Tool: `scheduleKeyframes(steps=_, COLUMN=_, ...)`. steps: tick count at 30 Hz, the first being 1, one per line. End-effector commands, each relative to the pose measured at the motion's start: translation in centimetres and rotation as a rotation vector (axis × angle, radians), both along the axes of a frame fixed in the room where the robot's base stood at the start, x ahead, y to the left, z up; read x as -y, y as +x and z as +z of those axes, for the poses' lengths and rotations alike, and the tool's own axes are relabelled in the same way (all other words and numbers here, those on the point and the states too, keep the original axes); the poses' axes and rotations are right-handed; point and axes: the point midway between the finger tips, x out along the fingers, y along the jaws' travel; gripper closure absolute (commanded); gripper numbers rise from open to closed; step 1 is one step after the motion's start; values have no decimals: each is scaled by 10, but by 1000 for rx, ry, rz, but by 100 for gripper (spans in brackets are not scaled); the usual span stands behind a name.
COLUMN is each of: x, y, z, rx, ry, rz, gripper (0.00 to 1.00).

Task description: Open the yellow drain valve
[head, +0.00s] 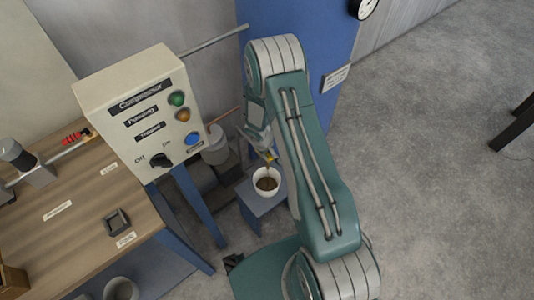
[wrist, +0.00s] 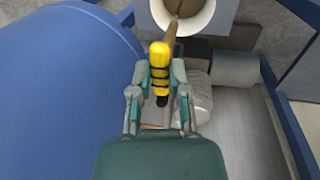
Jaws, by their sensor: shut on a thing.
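The yellow drain valve (wrist: 160,58), with black bands, sits between the fingers of my gripper (wrist: 160,80) in the wrist view. The fingers are shut on it from both sides. In the head view only a small yellow part of the valve (head: 271,156) shows beside my arm, and my gripper there is mostly hidden. A white cup (head: 266,191) stands just below the valve with brown liquid inside. In the wrist view a brown streak (wrist: 170,38) runs from near the valve into the cup (wrist: 206,20).
The cup stands on a small blue-grey stand (head: 262,206). A beige compressor control box (head: 120,85) and a wooden workbench (head: 80,235) are at the left. A large blue surface (wrist: 60,90) is close on the left in the wrist view. Open floor (head: 440,150) lies right.

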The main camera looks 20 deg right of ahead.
Motion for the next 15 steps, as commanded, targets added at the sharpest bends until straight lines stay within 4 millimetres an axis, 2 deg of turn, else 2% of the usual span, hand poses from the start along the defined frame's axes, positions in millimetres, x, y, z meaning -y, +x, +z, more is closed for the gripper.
scheduleKeyframes(steps=2, x=-1, y=2, z=0, rx=5, ry=3, rz=2, gripper=100)
scheduleKeyframes(steps=3, x=-1, y=2, z=0, rx=5, ry=3, rz=2, gripper=72)
scheduleKeyframes(steps=5, x=-1, y=2, z=0, rx=5, ry=2, rz=2, gripper=46)
scheduleKeyframes(steps=6, x=-1, y=2, z=0, rx=4, ry=2, rz=2, gripper=42)
scheduleKeyframes(steps=15, x=0, y=1, z=0, rx=3, ry=1, rz=0, gripper=42)
